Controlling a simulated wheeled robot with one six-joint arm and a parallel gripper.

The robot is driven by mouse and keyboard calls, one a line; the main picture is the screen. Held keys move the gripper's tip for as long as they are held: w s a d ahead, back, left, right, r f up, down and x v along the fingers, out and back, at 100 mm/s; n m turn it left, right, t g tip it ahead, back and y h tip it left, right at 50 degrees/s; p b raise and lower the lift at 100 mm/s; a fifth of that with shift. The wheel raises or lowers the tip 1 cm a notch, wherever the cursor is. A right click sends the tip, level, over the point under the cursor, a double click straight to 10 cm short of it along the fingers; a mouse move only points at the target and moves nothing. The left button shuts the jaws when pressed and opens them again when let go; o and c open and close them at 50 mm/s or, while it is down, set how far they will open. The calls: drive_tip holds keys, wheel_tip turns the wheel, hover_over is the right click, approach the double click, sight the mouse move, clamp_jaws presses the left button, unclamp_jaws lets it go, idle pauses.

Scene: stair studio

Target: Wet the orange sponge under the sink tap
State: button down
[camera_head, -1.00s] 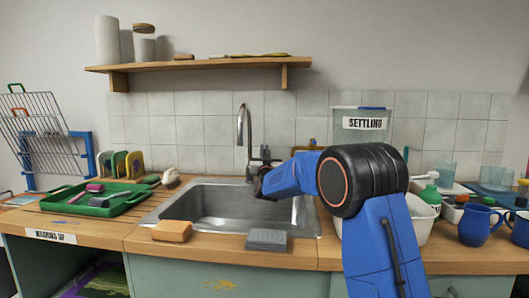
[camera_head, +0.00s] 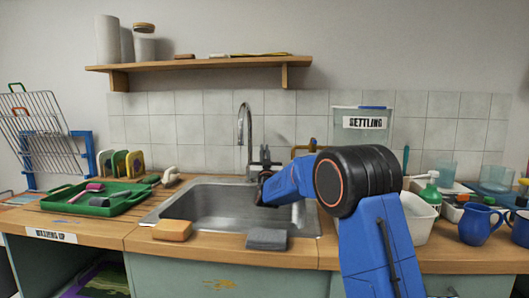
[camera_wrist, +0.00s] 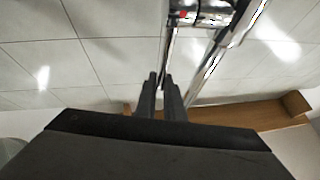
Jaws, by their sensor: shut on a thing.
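The orange sponge (camera_head: 172,230) lies on the wooden counter at the front left of the sink (camera_head: 212,204). The chrome tap (camera_head: 241,128) stands behind the basin with its spout curving over it. No water stream is visible. My gripper (camera_head: 265,153) is at the tap's base, right of the spout, mostly hidden behind my blue arm. In the wrist view my dark fingers (camera_wrist: 160,88) are close together around what looks like the tap's thin chrome lever (camera_wrist: 167,55). The sponge is far from my gripper.
A grey block (camera_head: 267,239) lies on the counter's front edge. A green tray (camera_head: 98,204) stands left, a white tub (camera_head: 420,217) and blue jugs (camera_head: 480,224) right. A shelf (camera_head: 197,65) runs above. The basin looks empty.

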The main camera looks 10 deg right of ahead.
drive_tip(key=c, duration=1.8)
unclamp_jaws()
drive_tip(key=shift+c, duration=0.2)
drive_tip(key=d+v, duration=0.1)
drive_tip(key=v, duration=0.6)
drive_tip(key=shift+s+a+f, duration=0.2)
drive_tip(key=shift+a, duration=0.3)
